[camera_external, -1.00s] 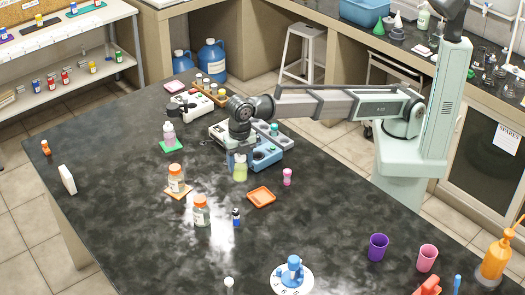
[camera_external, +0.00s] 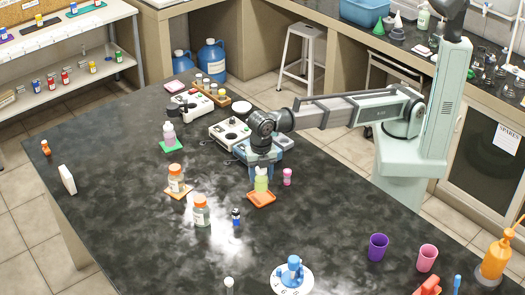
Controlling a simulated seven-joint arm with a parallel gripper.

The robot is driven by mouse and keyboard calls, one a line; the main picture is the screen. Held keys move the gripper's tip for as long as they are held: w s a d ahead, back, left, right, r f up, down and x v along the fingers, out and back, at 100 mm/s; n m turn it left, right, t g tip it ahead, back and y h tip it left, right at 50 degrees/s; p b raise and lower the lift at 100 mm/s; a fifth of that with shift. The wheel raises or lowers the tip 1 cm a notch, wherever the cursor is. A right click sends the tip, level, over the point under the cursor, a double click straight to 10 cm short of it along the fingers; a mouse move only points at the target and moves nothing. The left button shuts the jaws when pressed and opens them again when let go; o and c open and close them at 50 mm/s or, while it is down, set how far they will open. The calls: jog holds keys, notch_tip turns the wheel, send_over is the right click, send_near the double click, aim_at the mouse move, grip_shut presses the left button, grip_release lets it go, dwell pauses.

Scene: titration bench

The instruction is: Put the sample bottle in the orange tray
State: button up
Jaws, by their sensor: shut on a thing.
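The sample bottle, a small bottle with yellow-green contents (camera_external: 261,183), is upright between the fingers of my gripper (camera_external: 262,171). My gripper points down and is shut on the bottle's upper part, hiding some of it. The bottle is over the orange tray (camera_external: 264,202), a small square tray on the dark bench. The bottle's base overlaps the tray's back part in the picture; I cannot tell whether it touches the tray floor.
A pink vial (camera_external: 287,177) stands close to the tray's right. A small dark bottle (camera_external: 236,217) and an orange-capped jar (camera_external: 201,211) stand at front left. Another jar (camera_external: 177,181) is on an orange mat. A white instrument (camera_external: 229,133) is behind.

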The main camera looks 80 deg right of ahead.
aim_at(261, 183)
jog(key=shift+f, duration=1.9)
jog(key=shift+f, duration=0.1)
jog(key=o, duration=1.2)
notch_tip(261, 183, up, 12)
jog(key=shift+r, duration=0.1)
